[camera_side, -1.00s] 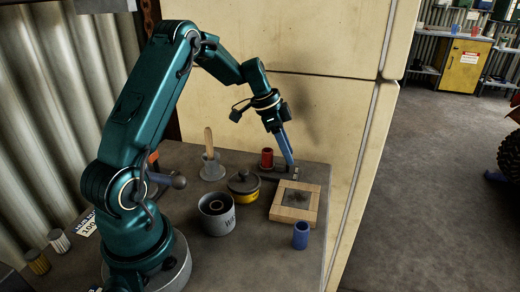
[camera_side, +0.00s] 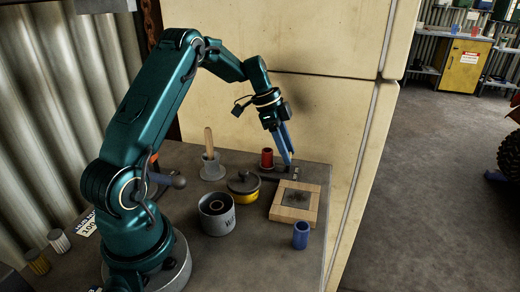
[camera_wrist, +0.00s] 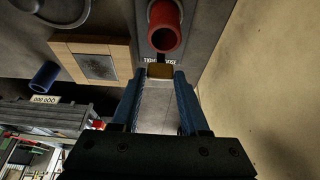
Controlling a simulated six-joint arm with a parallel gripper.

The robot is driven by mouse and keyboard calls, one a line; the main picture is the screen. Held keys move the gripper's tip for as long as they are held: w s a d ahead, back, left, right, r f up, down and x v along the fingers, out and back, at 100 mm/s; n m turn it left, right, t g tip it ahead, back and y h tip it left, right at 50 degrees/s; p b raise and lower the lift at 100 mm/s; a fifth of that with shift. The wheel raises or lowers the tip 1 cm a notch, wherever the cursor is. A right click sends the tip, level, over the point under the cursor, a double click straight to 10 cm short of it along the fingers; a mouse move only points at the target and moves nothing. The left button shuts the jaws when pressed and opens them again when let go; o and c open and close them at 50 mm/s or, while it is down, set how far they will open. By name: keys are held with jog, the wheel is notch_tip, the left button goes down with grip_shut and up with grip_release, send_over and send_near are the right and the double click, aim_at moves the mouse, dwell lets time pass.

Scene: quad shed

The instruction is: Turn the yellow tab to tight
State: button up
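The yellow tab (camera_wrist: 160,71) shows in the wrist view between the tips of my gripper (camera_wrist: 161,78), at the end of the gap. It spans nearly the whole gap; I cannot tell whether the blue fingers touch it. The words for tight and loose stand just beyond the tab, tight to the left and loose to the right, partly hidden. In the side view my gripper (camera_side: 288,160) points down at the dark block (camera_side: 283,173) near the back of the bench. The tab cannot be made out there.
A red cylinder (camera_side: 267,158) stands close beside the gripper. A wooden frame with a grey plate (camera_side: 281,212), a blue cup (camera_side: 300,235), a lidded yellow pot (camera_side: 243,186) and a grey canister (camera_side: 217,213) are nearby. A cream wall panel (camera_side: 330,110) rises behind.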

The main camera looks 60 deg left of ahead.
jog(key=o, duration=0.3)
jog(key=v, duration=0.5)
jog(key=shift+r, duration=0.1)
